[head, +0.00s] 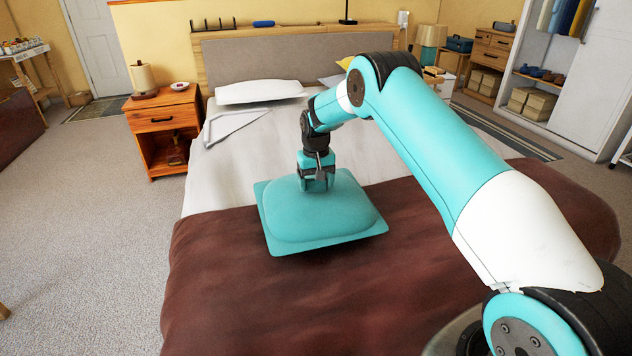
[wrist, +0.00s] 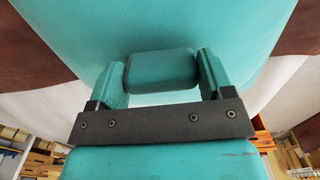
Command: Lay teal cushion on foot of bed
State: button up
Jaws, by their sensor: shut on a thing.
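The teal cushion (head: 325,222) is a square pad with a flat rim, seen in the head view over the brown blanket at the foot of the bed (head: 240,285). My gripper (head: 317,184) is above its far part, pointing down. In the wrist view my gripper (wrist: 163,75) has its two fingers shut on a teal block-shaped grip part of the cushion, whose broad teal surface (wrist: 190,25) fills the top. The cushion looks roughly level. A dark shadow lies under its near edge; I cannot tell whether it touches the blanket.
A white pillow (head: 260,91) lies at the head of the bed. A wooden nightstand (head: 163,125) with a lamp stands left of the bed. A wooden headboard shelf (head: 300,33) runs behind. Carpet (head: 85,235) at left is clear.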

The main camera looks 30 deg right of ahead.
jog(key=shift+f, duration=0.1)
jog(key=o, duration=1.5)
